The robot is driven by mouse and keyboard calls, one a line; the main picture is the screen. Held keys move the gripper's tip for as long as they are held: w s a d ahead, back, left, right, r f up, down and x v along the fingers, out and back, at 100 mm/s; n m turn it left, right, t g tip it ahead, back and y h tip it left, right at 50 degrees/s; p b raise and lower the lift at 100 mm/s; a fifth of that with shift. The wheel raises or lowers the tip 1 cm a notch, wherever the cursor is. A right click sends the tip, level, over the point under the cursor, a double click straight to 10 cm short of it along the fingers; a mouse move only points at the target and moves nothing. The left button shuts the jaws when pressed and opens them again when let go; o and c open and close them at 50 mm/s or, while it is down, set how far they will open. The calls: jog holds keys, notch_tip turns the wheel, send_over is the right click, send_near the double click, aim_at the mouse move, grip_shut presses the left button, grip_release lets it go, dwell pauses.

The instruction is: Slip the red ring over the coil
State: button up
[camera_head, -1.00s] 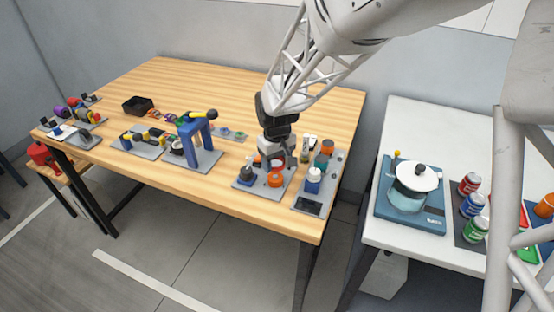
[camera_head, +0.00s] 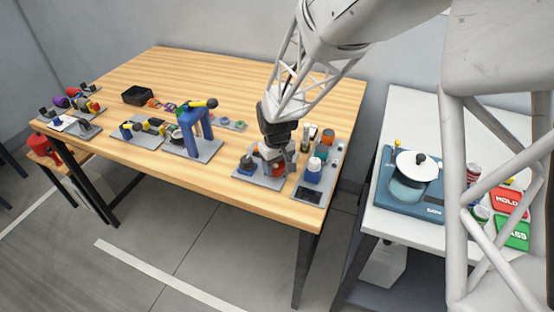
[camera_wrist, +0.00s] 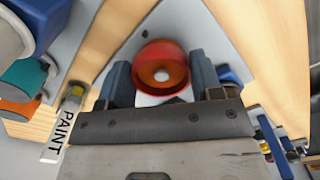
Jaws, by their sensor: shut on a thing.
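The red ring (camera_wrist: 160,47) is held between the two dark blue-grey fingers of my gripper (camera_wrist: 162,82) in the wrist view. Through the ring I see an orange, rounded part with a pale centre (camera_wrist: 162,74), which looks like the coil. They line up from above, but I cannot tell whether the ring is around the coil or still above it. In the head view my gripper (camera_head: 276,161) is low over the grey plate (camera_head: 264,182) near the table's front edge. There the red ring (camera_head: 268,153) shows beside a finger, and the fingers mostly hide the coil.
A blue-based part (camera_head: 245,167) stands close left on the same plate. A paint tube (camera_wrist: 62,125) shows in the wrist view. A blue stand (camera_head: 199,132) is further left.

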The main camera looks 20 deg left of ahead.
jog(key=shift+f, duration=0.5)
jog(key=shift+s+f, duration=0.15)
jog(key=shift+f, duration=0.2)
dwell(1.6)
jog(key=o, duration=0.8)
jog(key=shift+f, duration=0.1)
jog(key=c, duration=0.3)
jog(key=shift+o, duration=0.5)
jog(key=shift+s, duration=0.1)
